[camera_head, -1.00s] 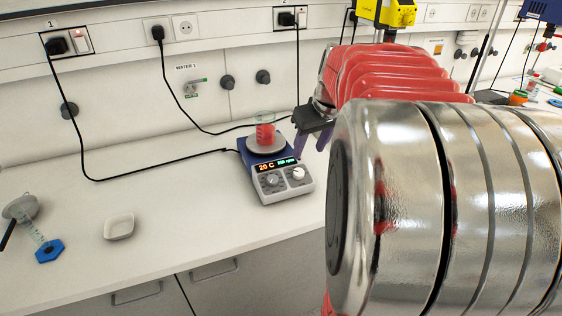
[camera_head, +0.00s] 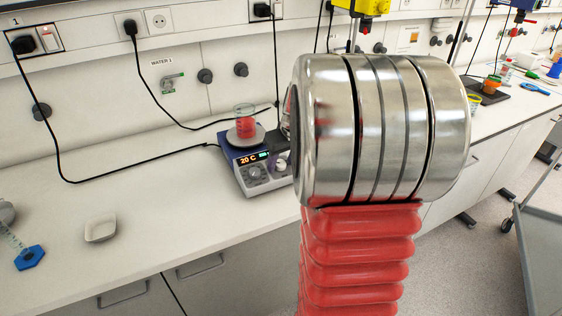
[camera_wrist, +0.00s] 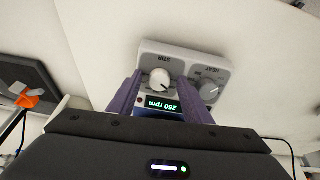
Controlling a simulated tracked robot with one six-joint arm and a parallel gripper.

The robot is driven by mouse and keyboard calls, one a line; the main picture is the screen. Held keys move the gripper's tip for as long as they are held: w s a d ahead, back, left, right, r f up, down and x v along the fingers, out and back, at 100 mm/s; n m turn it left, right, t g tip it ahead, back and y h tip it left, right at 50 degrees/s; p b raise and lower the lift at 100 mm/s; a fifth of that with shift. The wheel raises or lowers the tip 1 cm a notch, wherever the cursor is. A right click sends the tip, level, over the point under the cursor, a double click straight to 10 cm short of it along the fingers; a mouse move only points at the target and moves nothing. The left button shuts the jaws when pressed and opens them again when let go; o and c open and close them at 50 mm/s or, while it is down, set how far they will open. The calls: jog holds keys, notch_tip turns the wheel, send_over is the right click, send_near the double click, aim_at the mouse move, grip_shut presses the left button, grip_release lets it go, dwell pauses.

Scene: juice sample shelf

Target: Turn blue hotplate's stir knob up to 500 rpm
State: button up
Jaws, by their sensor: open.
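The blue hotplate (camera_head: 238,163) stands on the bench in the head view, with a beaker of red liquid (camera_head: 245,124) on its round plate. Its display shows 20 C; the rest is partly covered. In the wrist view the hotplate's front panel (camera_wrist: 190,55) appears upside down, and its display (camera_wrist: 163,105) reads 250 rpm. The white stir knob (camera_wrist: 159,79) lies between the two purple fingers of my gripper (camera_wrist: 151,88), which are open, one on either side. I cannot tell whether they touch it. The grey heat knob (camera_wrist: 209,90) is beside one finger. In the head view my arm hides most of the gripper.
The bench between the dish and hotplate is clear.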

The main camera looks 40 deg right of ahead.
jog(key=c, duration=1.1)
jog(key=shift+o, duration=0.2)
jog(key=shift+a, duration=0.15)
jog(key=shift+m, duration=0.3)
jog(key=shift+w+m, duration=0.1)
jog(key=shift+m, duration=2.5)
jog(key=o, duration=1.1)
jog(key=shift+c, duration=0.2)
